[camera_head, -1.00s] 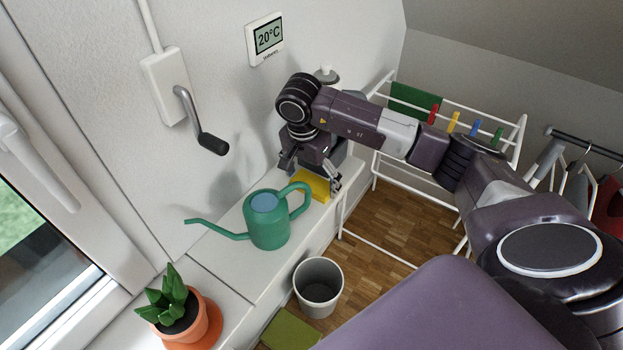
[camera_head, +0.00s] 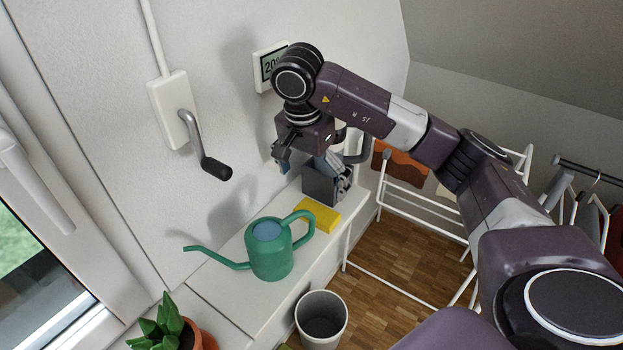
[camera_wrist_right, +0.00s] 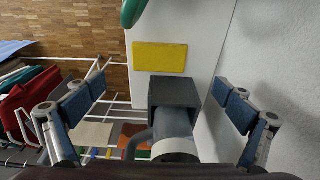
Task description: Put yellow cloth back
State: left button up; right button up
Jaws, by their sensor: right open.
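The yellow cloth (camera_head: 318,216) lies flat as a folded rectangle on the white ledge (camera_head: 235,300), between the green watering can and a grey box. It also shows in the right wrist view (camera_wrist_right: 159,57), free of any finger. My right gripper (camera_head: 304,166) is above the ledge, over the grey box and higher than the cloth. Its two fingers are spread wide and hold nothing, as the right wrist view (camera_wrist_right: 157,108) shows. My left gripper does not show.
The green watering can (camera_head: 270,253) stands close to the cloth. The dark grey box (camera_head: 320,188) stands behind it. A wall crank (camera_head: 205,155), a potted plant (camera_head: 166,325), a bin (camera_head: 321,318) and a white drying rack (camera_head: 420,200) are around. Bare wood floor lies right of the ledge.

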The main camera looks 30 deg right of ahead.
jog(key=shift+s+a+r, duration=0.1)
jog(key=shift+r, duration=0.85)
